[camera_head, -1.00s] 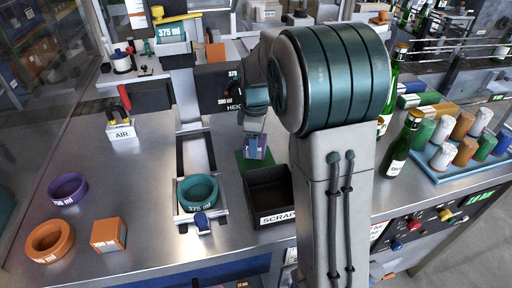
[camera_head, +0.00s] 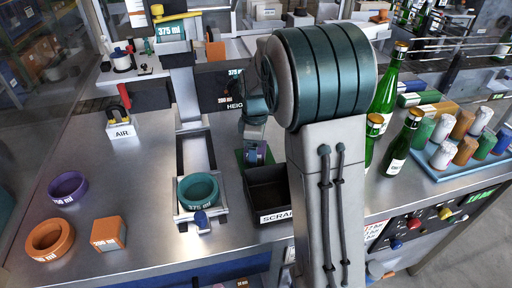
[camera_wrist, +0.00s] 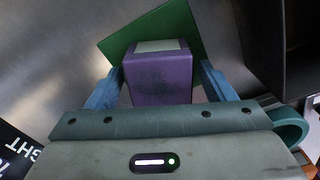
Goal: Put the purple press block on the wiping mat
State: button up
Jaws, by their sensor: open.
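The purple press block (camera_wrist: 161,77) stands between the fingers of my gripper (camera_wrist: 160,88) in the wrist view, with a pale patch on its top. My gripper is open, one blue finger on each side of the block. The green wiping mat (camera_wrist: 178,22) shows behind and beside the block, which appears to rest on it; its underside is hidden. In the head view, the block (camera_head: 262,154) is partly covered by my gripper (camera_head: 255,143), and the mat (camera_head: 240,156) shows only at its left edge.
The black scrap bin (camera_head: 268,186) stands close in front of the mat. A teal ring (camera_head: 198,190) sits in the fixture to the left. Purple (camera_head: 68,187) and orange (camera_head: 50,240) rings and an orange block (camera_head: 109,233) lie further left. Green bottles (camera_head: 403,142) stand at right.

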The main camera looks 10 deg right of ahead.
notch_tip(320, 180, up, 11)
jog(key=s+f+m+t, duration=0.3)
jog(key=s+m, duration=1)
jog(key=s, duration=1)
jog(key=shift+f+m, duration=0.3)
jog(key=shift+f, duration=0.1)
jog(key=shift+d, duration=0.1)
